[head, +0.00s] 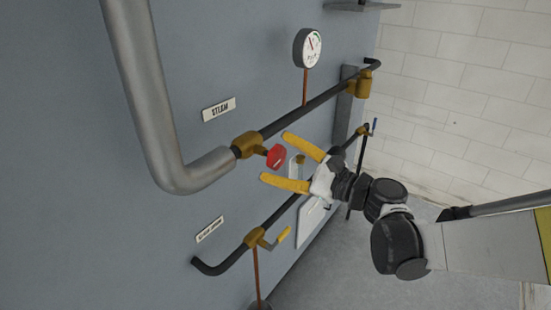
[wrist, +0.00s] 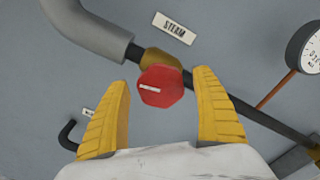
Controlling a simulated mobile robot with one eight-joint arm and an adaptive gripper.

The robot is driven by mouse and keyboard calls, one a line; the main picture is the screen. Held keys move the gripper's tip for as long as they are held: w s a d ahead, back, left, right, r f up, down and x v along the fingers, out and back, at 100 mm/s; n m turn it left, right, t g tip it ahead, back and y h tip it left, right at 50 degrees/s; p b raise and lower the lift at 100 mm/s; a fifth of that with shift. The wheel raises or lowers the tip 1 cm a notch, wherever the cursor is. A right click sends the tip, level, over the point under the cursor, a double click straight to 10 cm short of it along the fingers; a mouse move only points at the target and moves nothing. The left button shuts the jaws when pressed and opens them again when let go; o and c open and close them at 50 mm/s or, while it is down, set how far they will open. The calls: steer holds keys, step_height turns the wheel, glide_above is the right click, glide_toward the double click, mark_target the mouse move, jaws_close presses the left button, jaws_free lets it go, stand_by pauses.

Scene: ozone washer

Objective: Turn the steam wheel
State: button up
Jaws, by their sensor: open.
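The steam wheel is a small red handwheel (head: 275,157) on a brass valve (head: 247,145) in the dark pipe, below the STEAM label (head: 218,109). In the wrist view the red wheel (wrist: 160,86) shows as a red, many-sided disc with a white tag. My gripper (head: 275,159) has yellow fingers and is open. In the wrist view its two fingers (wrist: 162,80) stand on either side of the wheel, with a gap on both sides. The wheel lies between the fingertips in the picture; how far it is in depth I cannot tell exactly. Nothing is held.
A large grey pipe (head: 150,100) bends into the valve from the left. A gauge (head: 307,48) stands on a copper tube from the upper pipe. A lower pipe carries a valve with a yellow lever (head: 284,235). A white brick wall (head: 455,100) is at the right.

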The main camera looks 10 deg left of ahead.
steer(key=shift+w+a, duration=0.2)
steer(key=shift+a, duration=0.2)
steer(key=c, duration=1.2)
steer(key=n+b, duration=0.1)
steer(key=n, duration=0.5)
steer(key=shift+f, duration=0.1)
steer(key=n, duration=0.4)
steer(key=shift+s, duration=0.1)
steer(key=shift+f+n, duration=0.1)
steer(key=shift+n, duration=1.8)
